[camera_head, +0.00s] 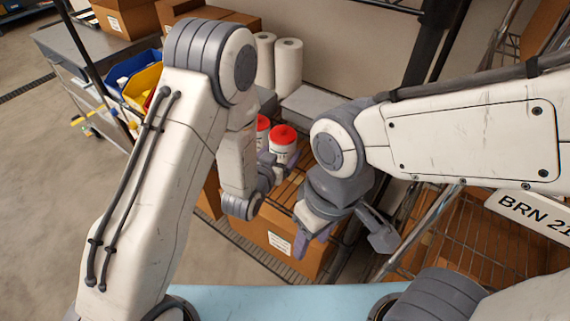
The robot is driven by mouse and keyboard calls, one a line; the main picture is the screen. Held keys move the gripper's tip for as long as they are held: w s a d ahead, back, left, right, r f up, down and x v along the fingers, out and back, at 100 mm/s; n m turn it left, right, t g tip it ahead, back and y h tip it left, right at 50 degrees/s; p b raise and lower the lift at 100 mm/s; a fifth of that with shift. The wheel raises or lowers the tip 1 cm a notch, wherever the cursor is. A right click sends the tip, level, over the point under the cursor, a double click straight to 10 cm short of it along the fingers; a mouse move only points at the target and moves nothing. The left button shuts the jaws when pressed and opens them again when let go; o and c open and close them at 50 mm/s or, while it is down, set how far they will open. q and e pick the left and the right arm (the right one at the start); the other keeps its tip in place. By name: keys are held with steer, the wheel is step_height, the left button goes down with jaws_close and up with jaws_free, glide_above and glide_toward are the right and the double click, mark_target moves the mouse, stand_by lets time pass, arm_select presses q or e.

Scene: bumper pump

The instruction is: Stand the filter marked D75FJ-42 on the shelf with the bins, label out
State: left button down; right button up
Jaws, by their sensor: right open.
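Two white cylinders with red tops stand close together on a wire shelf beyond my arms. The nearer red-topped cylinder (283,146) shows a small dark marking too small to read; the other (262,128) is mostly behind my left arm. I cannot tell whether either is the filter marked D75FJ-42. My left gripper (270,172) is beside the nearer cylinder, partly hidden by its own wrist; contact and jaw opening are unclear. My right gripper (342,240) is open and empty, pointing down to the right of it. Blue (128,68) and yellow (143,84) bins stand at the upper left.
Two white rolls (288,65) and a grey flat box (312,104) are behind the cylinders. A cardboard box (278,237) sits below. A wire rack (475,255) with a sign reading BRN 21 (530,214) stands at right. Open floor (45,190) lies at left.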

mark_target(285, 161)
arm_select(q)
steer(key=shift+x, duration=0.8)
step_height(285, 161, down, 4)
steer(key=shift+d+f, duration=0.1)
steer(key=shift+f, duration=0.15)
jaws_free()
